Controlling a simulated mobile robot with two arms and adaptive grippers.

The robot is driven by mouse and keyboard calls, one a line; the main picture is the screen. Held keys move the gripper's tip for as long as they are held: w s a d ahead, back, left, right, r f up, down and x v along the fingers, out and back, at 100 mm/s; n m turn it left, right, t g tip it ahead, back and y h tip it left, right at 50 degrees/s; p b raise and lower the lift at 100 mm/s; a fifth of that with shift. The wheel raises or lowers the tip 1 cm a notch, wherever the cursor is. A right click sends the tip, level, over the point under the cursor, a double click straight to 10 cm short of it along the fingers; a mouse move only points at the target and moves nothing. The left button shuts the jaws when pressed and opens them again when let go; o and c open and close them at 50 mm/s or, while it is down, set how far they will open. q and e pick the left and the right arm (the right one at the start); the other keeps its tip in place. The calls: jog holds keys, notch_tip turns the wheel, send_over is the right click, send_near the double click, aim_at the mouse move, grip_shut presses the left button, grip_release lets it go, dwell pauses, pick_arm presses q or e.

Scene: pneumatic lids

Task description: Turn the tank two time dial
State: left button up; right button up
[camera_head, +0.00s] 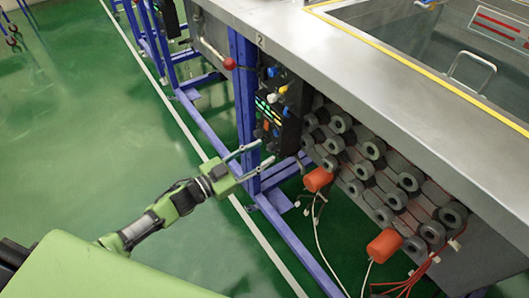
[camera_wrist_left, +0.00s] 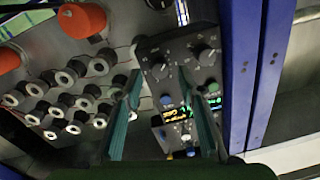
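The tank two control panel (camera_head: 266,112) is a black box on the tank's side, beside a blue post, below a "2" label. In the left wrist view the panel (camera_wrist_left: 180,62) shows two black dials, a left dial (camera_wrist_left: 159,70) and a right dial (camera_wrist_left: 206,56). Lit yellow and green displays (camera_wrist_left: 182,112) also show. I cannot read which dial is the time dial. My left gripper (camera_head: 266,152) is open and empty at the panel's lower part. In the wrist view its fingers (camera_wrist_left: 163,82) stand apart before the panel, with the left dial between the tips. My right gripper is not in view.
Blue posts (camera_head: 243,105) stand left of the panel, and a red ball knob (camera_head: 229,64) sticks out there. Orange cylinders (camera_head: 318,180) and several grey round fittings (camera_head: 410,182) line the tank's side. Loose wires hang below. The green floor at left is clear.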

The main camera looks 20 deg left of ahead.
pick_arm(q)
jog(key=shift+x, duration=1.05)
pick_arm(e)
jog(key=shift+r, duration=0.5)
pick_arm(q)
grip_shut()
